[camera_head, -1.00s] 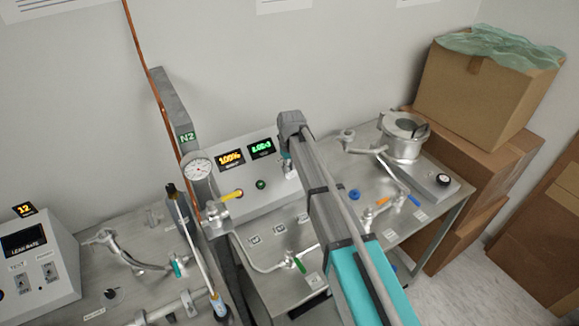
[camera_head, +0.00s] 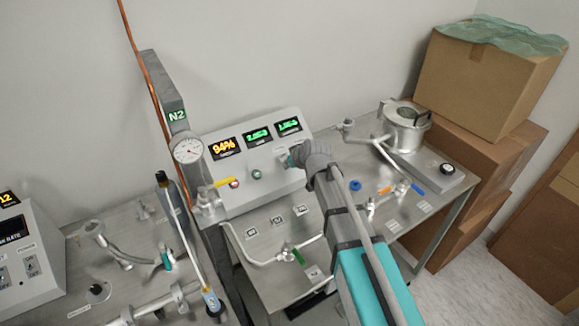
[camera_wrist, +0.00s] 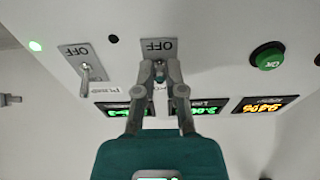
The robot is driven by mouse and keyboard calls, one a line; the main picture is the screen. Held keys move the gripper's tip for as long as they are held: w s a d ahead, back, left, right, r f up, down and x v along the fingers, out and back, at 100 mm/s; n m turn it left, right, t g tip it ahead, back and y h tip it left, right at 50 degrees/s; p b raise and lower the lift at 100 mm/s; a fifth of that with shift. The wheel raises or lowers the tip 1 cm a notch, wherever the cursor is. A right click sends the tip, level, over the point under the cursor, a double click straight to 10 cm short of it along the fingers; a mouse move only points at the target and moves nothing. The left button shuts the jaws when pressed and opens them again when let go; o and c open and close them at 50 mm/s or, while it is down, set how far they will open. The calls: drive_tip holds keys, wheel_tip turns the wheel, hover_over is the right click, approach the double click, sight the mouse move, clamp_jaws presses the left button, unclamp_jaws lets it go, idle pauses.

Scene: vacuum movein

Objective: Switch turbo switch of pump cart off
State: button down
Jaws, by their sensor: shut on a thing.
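The pump cart's sloped control panel (camera_head: 240,185) carries an orange display reading 94% and two green displays. My gripper (camera_head: 290,158) is at the panel's right part, below the green displays. In the wrist view the panel appears upside down, and my gripper (camera_wrist: 160,72) is closed on a toggle switch under an "OFF" plate (camera_wrist: 159,48). The fingers mostly hide its lever, and its name label is largely covered. A second toggle switch (camera_wrist: 86,78), free of the gripper, stands to the left in that view, with a label that seems to read PUMP.
A green OK button (camera_wrist: 268,57) is right of the gripper in the wrist view. A yellow-handled valve (camera_head: 222,183) and a round gauge (camera_head: 188,150) stand left of the panel. A metal chamber (camera_head: 405,128) and cardboard boxes (camera_head: 490,85) are at the right.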

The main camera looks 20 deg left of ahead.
drive_tip(key=shift+s+f+y+b, duration=0.1)
drive_tip(key=shift+f+y+b, duration=0.1)
drive_tip(key=shift+y+b, duration=0.3)
drive_tip(key=shift+r+t, duration=0.1)
drive_tip(key=shift+t, duration=0.2)
drive_tip(key=c, duration=0.7)
unclamp_jaws()
drive_tip(key=shift+r+p, duration=0.15)
drive_tip(key=shift+p, duration=0.25)
